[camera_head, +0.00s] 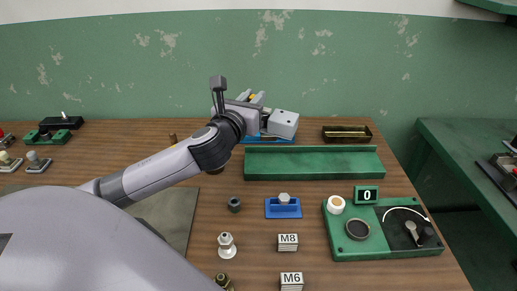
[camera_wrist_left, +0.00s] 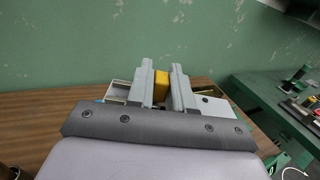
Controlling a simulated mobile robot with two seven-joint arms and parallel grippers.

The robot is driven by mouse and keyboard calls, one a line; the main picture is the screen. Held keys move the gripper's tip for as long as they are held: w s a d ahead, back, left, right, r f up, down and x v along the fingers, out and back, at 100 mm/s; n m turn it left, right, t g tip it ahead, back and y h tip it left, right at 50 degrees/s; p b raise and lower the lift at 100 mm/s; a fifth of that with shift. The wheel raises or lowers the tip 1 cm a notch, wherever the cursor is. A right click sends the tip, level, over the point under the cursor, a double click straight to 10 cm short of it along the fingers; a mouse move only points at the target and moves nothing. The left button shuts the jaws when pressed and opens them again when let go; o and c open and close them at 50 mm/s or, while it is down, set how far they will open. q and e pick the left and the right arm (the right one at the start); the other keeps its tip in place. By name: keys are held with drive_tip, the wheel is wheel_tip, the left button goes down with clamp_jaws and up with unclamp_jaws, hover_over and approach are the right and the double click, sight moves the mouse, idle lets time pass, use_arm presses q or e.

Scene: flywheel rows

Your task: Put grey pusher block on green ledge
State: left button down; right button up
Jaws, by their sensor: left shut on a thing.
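My left gripper (camera_head: 253,97) reaches in from the left above the back of the bench. It is shut on a small yellow piece, which shows between its fingers in the left wrist view (camera_wrist_left: 161,86). Whether this piece belongs to the grey pusher block I cannot tell; its lower part is hidden. The long green ledge (camera_head: 314,166) lies on the bench in the head view, in front of and to the right of my gripper. No grey block can be made out on it. My right gripper is not in view.
A blue tray (camera_head: 263,140) sits partly behind my gripper, with a brass-coloured box (camera_head: 346,134) to its right. A blue base with a knob (camera_head: 284,208), a green panel (camera_head: 344,250) and number blocks (camera_head: 288,242) stand in front of the ledge. A green side table (camera_head: 452,150) is at right.

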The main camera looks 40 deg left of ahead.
use_arm(q)
wheel_tip(320, 180, down, 14)
drive_tip(key=b, duration=0.3)
drive_tip(key=shift+b, duration=0.3)
drive_tip(key=c, duration=1.4)
unclamp_jaws()
drive_tip(key=shift+f, duration=0.25)
drive_tip(key=o, duration=0.4)
drive_tip(key=shift+s, duration=0.1)
drive_tip(key=b+v, duration=0.1)
drive_tip(key=v, duration=1.1)
drive_tip(key=shift+r, duration=0.1)
